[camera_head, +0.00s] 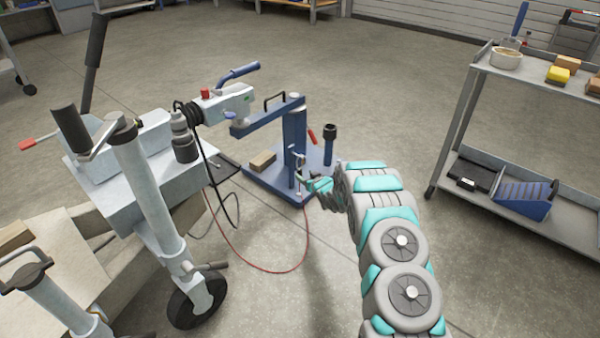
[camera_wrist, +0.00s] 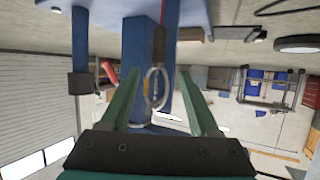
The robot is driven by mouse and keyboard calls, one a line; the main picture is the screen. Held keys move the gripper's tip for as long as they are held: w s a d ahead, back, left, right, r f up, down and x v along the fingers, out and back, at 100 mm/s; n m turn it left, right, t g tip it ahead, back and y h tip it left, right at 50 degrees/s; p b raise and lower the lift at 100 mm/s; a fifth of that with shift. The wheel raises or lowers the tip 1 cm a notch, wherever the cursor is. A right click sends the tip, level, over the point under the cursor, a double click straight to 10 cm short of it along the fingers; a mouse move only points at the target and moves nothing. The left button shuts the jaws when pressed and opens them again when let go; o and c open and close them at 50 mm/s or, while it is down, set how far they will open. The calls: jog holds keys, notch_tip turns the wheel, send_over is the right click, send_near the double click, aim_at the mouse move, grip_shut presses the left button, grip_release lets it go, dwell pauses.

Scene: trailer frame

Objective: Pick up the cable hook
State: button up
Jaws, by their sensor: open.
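The cable hook (camera_wrist: 147,88) shows in the wrist view as a pale metal loop with an orange part, joined to a dark sleeve and a red cable. In the head view the hook (camera_head: 300,162) is a small grey loop beside the blue post of a stand (camera_head: 294,128). My gripper (camera_wrist: 159,71) is open, with its two green fingers on either side of the hook in the picture. I cannot tell whether the hook lies fully between the fingertips. In the head view my gripper (camera_head: 312,185) is close to the post and partly blends with the hook.
The stand's blue base plate (camera_head: 262,184) carries a wooden block (camera_head: 263,160) and a dark-topped post (camera_head: 329,140). The trailer frame (camera_head: 130,165) stands left, with a red cable (camera_head: 252,262) looping along the floor. A shelf cart (camera_head: 510,95) stands right.

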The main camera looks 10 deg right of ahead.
aim_at(301, 171)
jog(key=shift+b+x, duration=0.45)
jog(key=shift+x, duration=3.35)
jog(key=shift+d, duration=0.2)
jog(key=shift+c, duration=0.2)
grip_shut()
